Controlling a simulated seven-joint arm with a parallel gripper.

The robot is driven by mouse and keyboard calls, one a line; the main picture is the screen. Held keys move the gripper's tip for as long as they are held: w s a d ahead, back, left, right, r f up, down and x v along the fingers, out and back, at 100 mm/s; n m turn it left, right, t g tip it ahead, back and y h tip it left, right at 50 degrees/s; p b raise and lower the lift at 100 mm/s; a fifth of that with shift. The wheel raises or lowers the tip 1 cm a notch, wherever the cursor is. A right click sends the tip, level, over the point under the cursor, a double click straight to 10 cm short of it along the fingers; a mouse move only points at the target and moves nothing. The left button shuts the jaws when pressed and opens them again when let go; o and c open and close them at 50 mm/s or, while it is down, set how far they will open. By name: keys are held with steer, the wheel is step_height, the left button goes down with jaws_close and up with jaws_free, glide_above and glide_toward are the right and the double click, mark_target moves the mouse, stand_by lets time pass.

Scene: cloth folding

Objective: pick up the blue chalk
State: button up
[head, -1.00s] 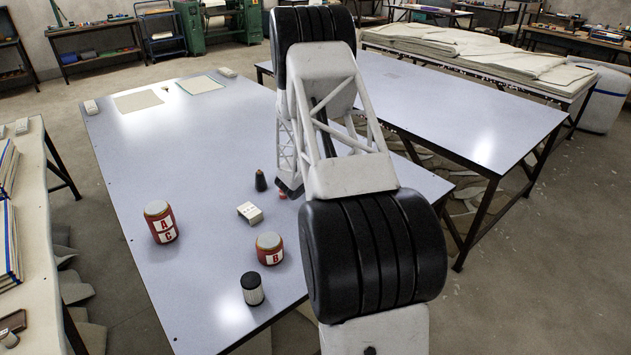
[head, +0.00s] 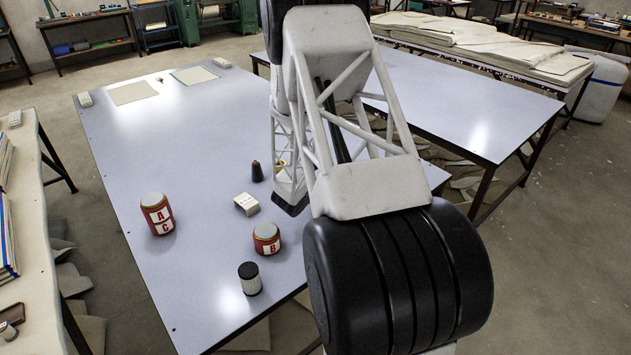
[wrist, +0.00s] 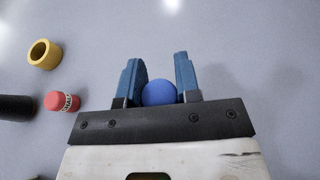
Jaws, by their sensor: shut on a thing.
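The blue chalk (wrist: 160,92) shows in the wrist view as a round blue shape between the two blue fingers of my gripper (wrist: 160,82). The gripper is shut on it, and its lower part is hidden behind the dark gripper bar. The pale table top shows beyond the fingers; I cannot tell how high the chalk is above it. In the head view my own arm hides the gripper and the chalk.
The wrist view shows a yellow ring (wrist: 44,54), a red labelled cylinder (wrist: 62,101) and a dark cylinder (wrist: 15,108) on the left. On the table (head: 190,130) stand red jars (head: 157,213) (head: 266,238), a black-and-white cylinder (head: 249,278), a white block (head: 246,204) and a dark cone (head: 257,171).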

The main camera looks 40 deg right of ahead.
steer(key=shift+s+a, duration=0.35)
steer(key=shift+s, duration=0.25)
steer(key=shift+w+r, duration=0.1)
stand_by(0.5)
